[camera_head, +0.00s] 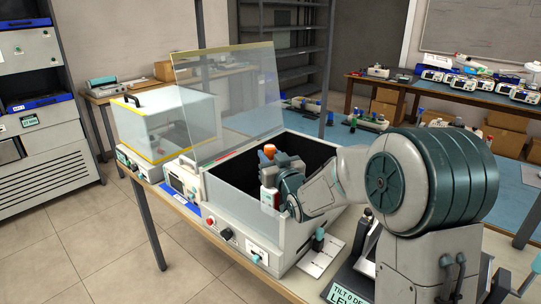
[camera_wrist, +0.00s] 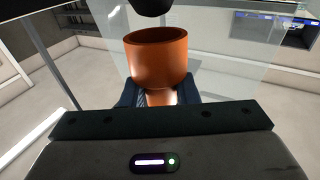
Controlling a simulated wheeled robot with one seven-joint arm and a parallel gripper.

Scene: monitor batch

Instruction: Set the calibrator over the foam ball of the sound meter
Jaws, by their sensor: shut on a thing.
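The orange calibrator (camera_wrist: 158,66), a cup with an open rim, stands in my gripper (camera_wrist: 158,98) in the wrist view. My gripper is shut on its narrower lower part, with the rim facing up in that picture. A rounded black shape (camera_wrist: 153,5), perhaps the foam ball, is cut off by the top edge, beyond the rim and apart from it in the picture. In the head view the calibrator (camera_head: 269,149) shows as a small orange piece at my gripper (camera_head: 271,168), over the open test box. The sound meter's body cannot be made out.
The open box (camera_head: 232,213) has a dark interior and a raised clear lid (camera_head: 228,92) close behind my gripper. A closed clear-topped box (camera_head: 165,125) stands at its left. A small stand (camera_head: 319,246) is at the front right. Crowded benches stand behind.

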